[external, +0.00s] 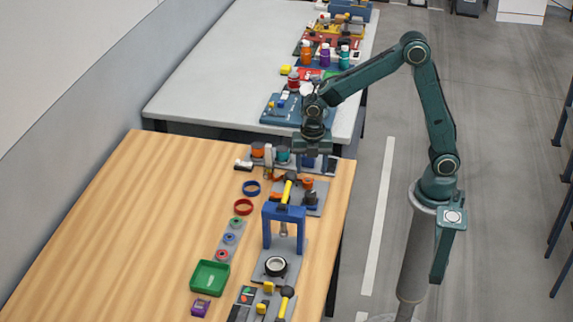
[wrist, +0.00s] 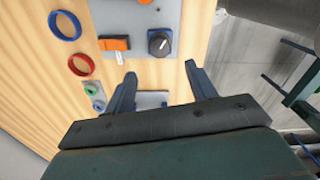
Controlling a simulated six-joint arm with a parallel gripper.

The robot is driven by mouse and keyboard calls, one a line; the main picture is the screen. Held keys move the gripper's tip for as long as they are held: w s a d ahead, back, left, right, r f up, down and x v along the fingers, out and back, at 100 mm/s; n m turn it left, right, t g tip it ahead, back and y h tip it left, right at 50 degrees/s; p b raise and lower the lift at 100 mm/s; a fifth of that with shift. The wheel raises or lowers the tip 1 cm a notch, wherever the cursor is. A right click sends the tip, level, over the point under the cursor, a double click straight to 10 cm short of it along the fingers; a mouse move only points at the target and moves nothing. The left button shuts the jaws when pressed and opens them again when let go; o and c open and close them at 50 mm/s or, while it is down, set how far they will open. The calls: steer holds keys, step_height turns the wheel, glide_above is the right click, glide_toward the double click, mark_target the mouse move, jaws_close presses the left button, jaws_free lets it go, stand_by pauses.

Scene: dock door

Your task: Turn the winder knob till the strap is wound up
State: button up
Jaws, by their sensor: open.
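In the wrist view a black round knob (wrist: 159,43) with a white pointer mark sits on a blue square base on a grey plate (wrist: 140,15). To its left on the same plate is an orange block (wrist: 114,43) with a short white strip sticking out, which may be the strap. I cannot tell how much of it is wound. My gripper (wrist: 160,70) is open and empty, its two fingers apart, with the knob in view beyond the gap between the fingertips. In the external view my gripper (external: 313,153) hangs above the far right of the wooden table.
A blue arch frame (external: 284,213) stands on the wooden table (external: 150,220). Blue (external: 251,187) and red (external: 243,207) rings, a green tray (external: 209,277) and a purple box (external: 201,306) lie to its left. A grey table (external: 210,90) behind holds several items. The table's left side is clear.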

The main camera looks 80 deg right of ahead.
mark_target(310, 193)
step_height(310, 193, down, 10)
steer(key=shift+r, duration=0.25)
stand_by(0.4)
steer(key=c, duration=1)
